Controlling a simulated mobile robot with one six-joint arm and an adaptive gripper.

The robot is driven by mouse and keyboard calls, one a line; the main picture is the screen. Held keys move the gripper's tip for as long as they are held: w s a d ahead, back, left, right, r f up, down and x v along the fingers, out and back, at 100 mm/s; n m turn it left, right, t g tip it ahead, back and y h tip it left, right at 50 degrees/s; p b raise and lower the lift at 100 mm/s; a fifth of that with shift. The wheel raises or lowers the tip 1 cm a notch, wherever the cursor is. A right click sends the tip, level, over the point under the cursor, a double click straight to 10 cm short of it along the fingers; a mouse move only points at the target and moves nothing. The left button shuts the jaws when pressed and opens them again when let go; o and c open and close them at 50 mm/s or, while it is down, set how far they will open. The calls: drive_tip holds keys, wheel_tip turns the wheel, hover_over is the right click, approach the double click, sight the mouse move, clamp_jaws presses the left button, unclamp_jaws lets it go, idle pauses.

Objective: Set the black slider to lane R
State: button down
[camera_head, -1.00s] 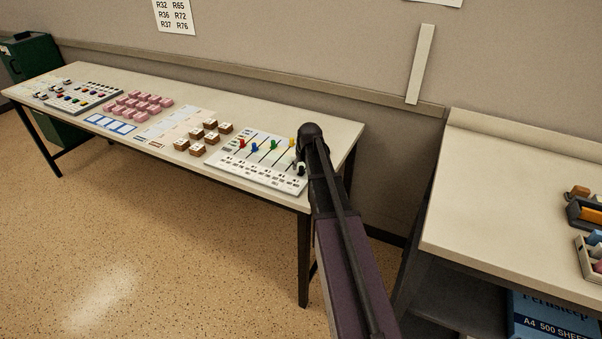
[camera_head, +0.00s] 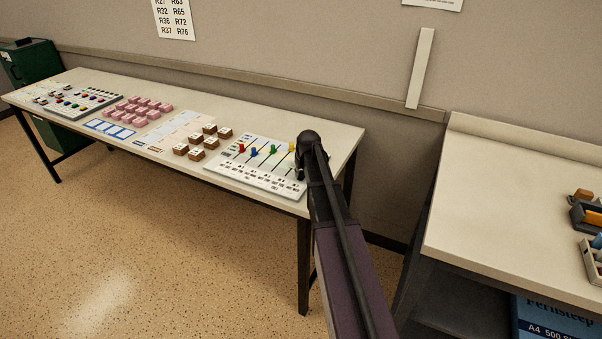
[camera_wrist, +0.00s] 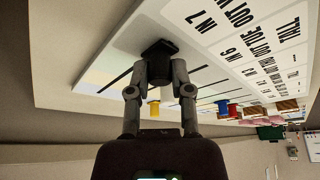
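The white slider board (camera_head: 232,178) lies at the right end of the long table, with printed lane labels and dark slots. Red (camera_head: 241,148), blue (camera_head: 254,153), green (camera_head: 272,150) and yellow (camera_head: 291,148) knobs show on it. My gripper (camera_head: 300,172) is at the board's right side, its fingers mostly hidden in the head view. In the wrist view my gripper's fingers (camera_wrist: 160,66) are drawn in around a black block, the black slider (camera_wrist: 160,48), low over the board (camera_wrist: 215,45). The fingertip contact is partly hidden. A yellow knob (camera_wrist: 154,108) shows between the fingers.
Brown blocks (camera_head: 197,155), pink blocks (camera_head: 140,106) and another control board (camera_head: 82,102) lie further left on the table (camera_head: 290,122). A second bench (camera_head: 490,200) stands at the right, beyond a gap. Bare tabletop lies behind the slider board.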

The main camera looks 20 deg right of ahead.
drive_tip(key=shift+a, duration=0.15)
drive_tip(key=w+d, duration=0.3)
drive_tip(key=d, duration=0.1)
drive_tip(key=w+d, duration=0.3)
drive_tip(key=d, duration=0.1)
drive_tip(key=w+d, duration=0.3)
drive_tip(key=d, duration=0.1)
drive_tip(key=shift+w+d, duration=0.25)
drive_tip(key=shift+w, duration=0.05)
drive_tip(key=c, duration=0.5)
unclamp_jaws()
drive_tip(key=shift+d, duration=0.1)
drive_tip(key=shift+c, duration=0.2)
drive_tip(key=shift+r, duration=0.1)
